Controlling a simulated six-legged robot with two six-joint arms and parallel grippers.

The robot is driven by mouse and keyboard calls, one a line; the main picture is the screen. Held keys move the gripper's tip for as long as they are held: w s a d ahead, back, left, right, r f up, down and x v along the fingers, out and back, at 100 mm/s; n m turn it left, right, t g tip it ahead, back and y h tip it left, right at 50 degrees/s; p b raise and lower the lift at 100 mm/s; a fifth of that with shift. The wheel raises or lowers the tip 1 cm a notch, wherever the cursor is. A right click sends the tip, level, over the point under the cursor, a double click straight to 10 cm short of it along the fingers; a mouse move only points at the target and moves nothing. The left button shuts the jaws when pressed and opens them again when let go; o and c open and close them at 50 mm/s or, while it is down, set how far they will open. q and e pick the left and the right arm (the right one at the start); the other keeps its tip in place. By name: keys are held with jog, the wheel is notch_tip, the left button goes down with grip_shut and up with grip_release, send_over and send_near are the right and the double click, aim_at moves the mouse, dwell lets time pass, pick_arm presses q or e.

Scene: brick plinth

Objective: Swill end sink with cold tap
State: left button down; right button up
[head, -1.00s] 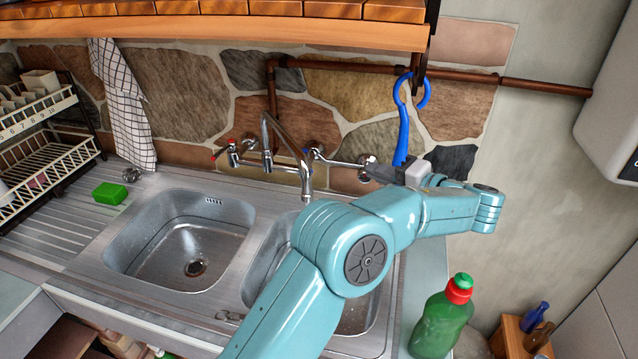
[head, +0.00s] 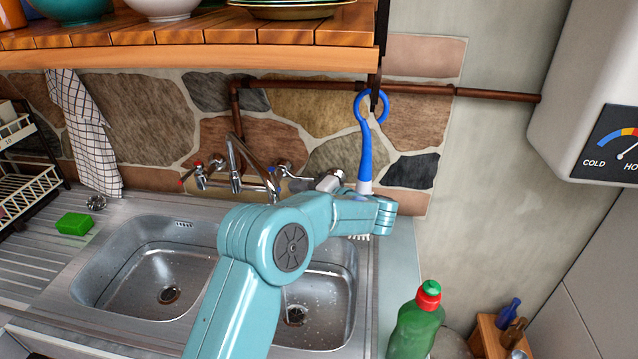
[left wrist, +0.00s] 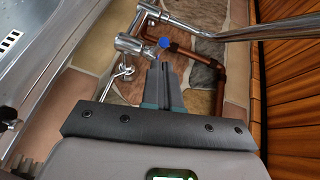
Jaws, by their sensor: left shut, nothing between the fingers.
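The end sink bowl (head: 335,275) is the right-hand steel basin, with specks like drops on its floor. My left arm covers part of it. The chrome cold tap (head: 285,170) is on the wall pipework behind the sinks; its blue cap (left wrist: 164,42) shows in the left wrist view. The spout (head: 255,165) comes down toward the basins, its end close behind my arm; I see no running water. My left gripper (head: 314,182) is shut and empty just right of the cold tap. In the left wrist view its closed fingers (left wrist: 161,68) point at the tap, just short of the blue cap.
A blue-handled brush (head: 365,145) hangs from a hook just behind my left wrist. A wooden shelf (head: 190,45) overhangs the taps. A green bottle (head: 414,325) stands right of the sink. A green sponge (head: 75,223) lies on the drainer. A heater (head: 590,90) hangs right.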

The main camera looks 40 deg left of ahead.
pick_arm(q)
jog(key=shift+s+a+f, duration=0.15)
jog(key=shift+s+a, duration=0.35)
jog(key=shift+s, duration=0.05)
jog(key=s+m+t+b, duration=0.1)
jog(key=b, duration=0.2)
jog(key=s+a+m+t+b, duration=0.1)
jog(key=b, duration=0.2)
jog(key=s+a+t+b, duration=0.1)
jog(key=t+b, duration=0.1)
jog(key=b, duration=0.2)
jog(key=shift+s+a+m+h, duration=0.1)
jog(key=shift+s+m+h, duration=0.2)
jog(key=shift+s+m, duration=0.1)
jog(key=shift+w, duration=0.1)
